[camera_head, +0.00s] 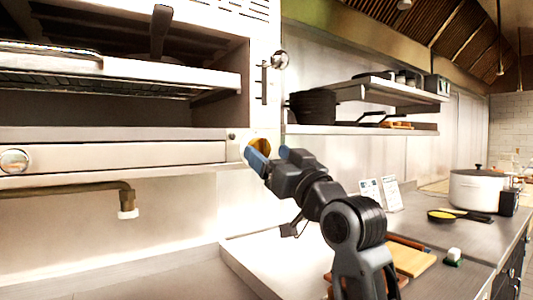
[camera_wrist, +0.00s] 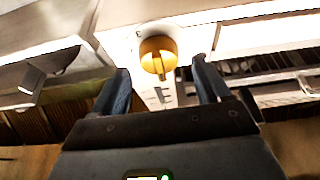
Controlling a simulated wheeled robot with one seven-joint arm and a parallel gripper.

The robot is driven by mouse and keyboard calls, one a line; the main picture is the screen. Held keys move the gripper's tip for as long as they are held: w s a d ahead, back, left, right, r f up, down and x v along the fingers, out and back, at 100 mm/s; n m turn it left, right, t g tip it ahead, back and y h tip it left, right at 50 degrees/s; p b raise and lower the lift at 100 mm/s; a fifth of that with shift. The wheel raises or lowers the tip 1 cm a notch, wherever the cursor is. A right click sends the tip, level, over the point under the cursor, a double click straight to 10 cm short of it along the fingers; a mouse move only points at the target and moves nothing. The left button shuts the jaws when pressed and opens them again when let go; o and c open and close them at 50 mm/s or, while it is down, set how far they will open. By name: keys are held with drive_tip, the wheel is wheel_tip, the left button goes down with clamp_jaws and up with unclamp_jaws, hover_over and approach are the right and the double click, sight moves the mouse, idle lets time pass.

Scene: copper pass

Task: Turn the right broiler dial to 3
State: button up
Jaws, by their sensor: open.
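The right broiler dial is a round yellow-orange knob on the broiler's lower front panel. In the wrist view the dial (camera_wrist: 158,54) lies beyond and between the two fingertips, its raised grip bar pointing toward my gripper (camera_wrist: 160,82). The fingers are open, and a gap shows between them and the dial. In the head view my gripper (camera_head: 271,156) is in front of the panel's right end, and its blue fingertip partly covers the dial (camera_head: 262,145). The broiler (camera_head: 120,154) fills the upper left.
A silver knob (camera_head: 14,161) sits at the panel's left end. A pipe (camera_head: 90,188) hangs below the broiler. Right of it, a wall shelf (camera_head: 370,130) holds a dark pot (camera_head: 313,106). The counter (camera_head: 420,232) bears a white pot (camera_head: 480,190) and a cutting board (camera_head: 410,259).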

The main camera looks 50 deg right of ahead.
drive_tip(key=shift+x, duration=1)
drive_tip(key=c, duration=1)
